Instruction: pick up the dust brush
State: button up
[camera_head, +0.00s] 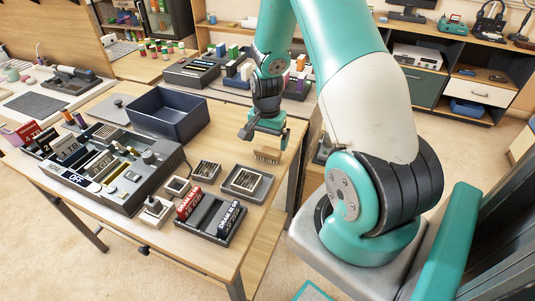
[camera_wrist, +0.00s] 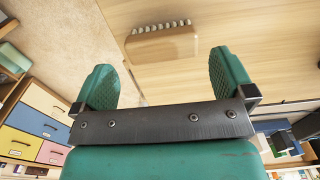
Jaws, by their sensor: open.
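The dust brush, a light wooden block with a row of pale bristles, is on the table's right part in the head view (camera_head: 267,156). In the wrist view the brush (camera_wrist: 162,44) lies ahead of the fingertips, between their lines. My gripper (camera_head: 265,128) points down close above the brush in the head view and partly hides it. In the wrist view my gripper (camera_wrist: 164,70) has its two green fingers wide apart, with nothing between them. Whether the fingers reach down beside the brush cannot be told.
A dark blue open bin (camera_head: 168,113) stands left of my gripper on the wooden table (camera_head: 215,146). A small grey tray (camera_head: 247,183) sits just in front of the brush. A dark rack with red and black modules (camera_head: 211,216) is nearer. A grey control console (camera_head: 118,170) fills the left.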

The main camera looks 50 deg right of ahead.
aim_at(268, 149)
jog(key=shift+w+d+f, duration=0.1)
jog(key=shift+d+f, duration=0.05)
jog(key=shift+f, duration=1.3)
jog(key=shift+w+d+f, duration=0.1)
jog(key=shift+d+f, duration=0.05)
jog(key=shift+f, duration=1.3)
jog(key=c, duration=0.7)
notch_tip(268, 149, up, 20)
jog(key=shift+r+p, duration=0.1)
jog(key=shift+p, duration=0.25)
